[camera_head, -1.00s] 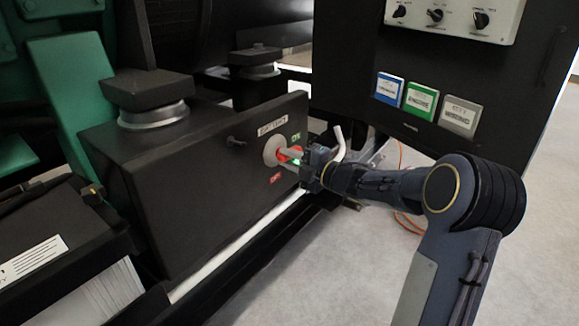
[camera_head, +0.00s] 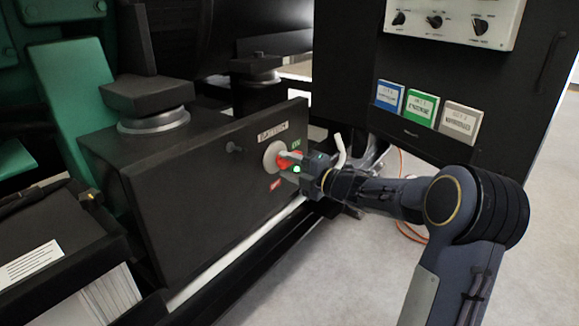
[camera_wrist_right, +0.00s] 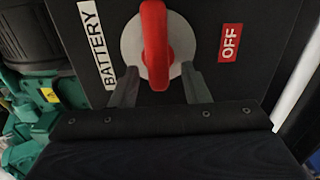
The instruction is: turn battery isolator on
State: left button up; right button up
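The battery isolator is a red handle (camera_wrist_right: 155,45) on a round pale disc (camera_wrist_right: 130,45), set in the front of a black box (camera_head: 200,200). In the head view the red handle (camera_head: 284,160) is partly hidden by my right gripper (camera_head: 299,166). A green ON label (camera_head: 296,144) sits above right of the disc and a red OFF label (camera_head: 275,184) below it; OFF also shows in the wrist view (camera_wrist_right: 230,42). In the wrist view my right gripper's two fingers (camera_wrist_right: 158,85) are apart, one each side of the handle's lower end. My left gripper is out of view.
A black cabinet (camera_head: 350,80) with a knob panel (camera_head: 450,20) and blue, green and grey labelled plates hangs at the right. A pale bent lever (camera_head: 340,150) stands just behind my right gripper. Grey floor (camera_head: 330,270) is open below my arm.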

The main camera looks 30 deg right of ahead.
jog(key=p+v, duration=0.2)
jog(key=v, duration=0.5)
jog(key=shift+s, duration=0.4)
jog(key=shift+d, duration=0.15)
